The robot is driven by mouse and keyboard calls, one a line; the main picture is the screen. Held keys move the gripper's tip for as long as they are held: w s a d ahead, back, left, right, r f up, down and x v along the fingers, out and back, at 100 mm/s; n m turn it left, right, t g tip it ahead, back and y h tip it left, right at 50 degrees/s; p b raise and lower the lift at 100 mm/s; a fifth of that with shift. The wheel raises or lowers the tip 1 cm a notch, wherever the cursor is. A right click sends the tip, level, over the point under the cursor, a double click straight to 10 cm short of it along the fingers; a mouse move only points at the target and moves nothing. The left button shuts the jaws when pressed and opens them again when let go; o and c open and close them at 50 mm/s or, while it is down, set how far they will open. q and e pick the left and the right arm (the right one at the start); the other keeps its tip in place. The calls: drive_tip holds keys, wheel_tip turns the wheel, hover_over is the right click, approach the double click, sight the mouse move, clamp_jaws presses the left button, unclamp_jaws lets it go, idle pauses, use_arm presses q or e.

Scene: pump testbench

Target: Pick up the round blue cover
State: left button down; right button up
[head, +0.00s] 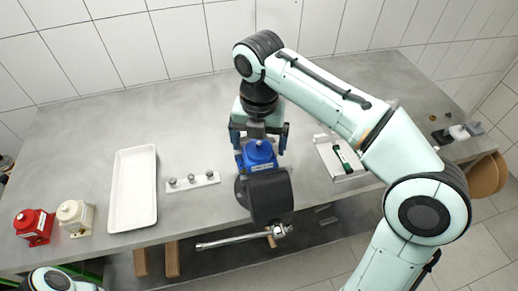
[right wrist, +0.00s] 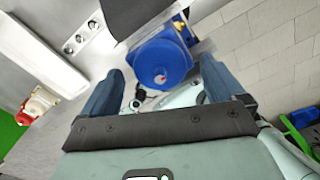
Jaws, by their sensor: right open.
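The round blue cover (head: 258,153) sits on the pump testbench at the back end of a black body (head: 268,197). My right gripper (head: 260,137) is open and empty above and behind the cover. In the right wrist view its two blue fingers (right wrist: 160,88) stand apart, one toward each side of the cover, with gaps between. My left gripper is out of view.
A white tray (head: 118,221) and a strip with small metal parts (head: 193,180) lie left. A red part (head: 34,225) and a cream part (head: 75,216) stand far left. A shallow tray with a green item (head: 343,178) lies right. The back left of the table (head: 150,115) is clear.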

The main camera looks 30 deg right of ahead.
drive_tip(key=c, duration=1.2)
drive_tip(key=shift+r, duration=0.1)
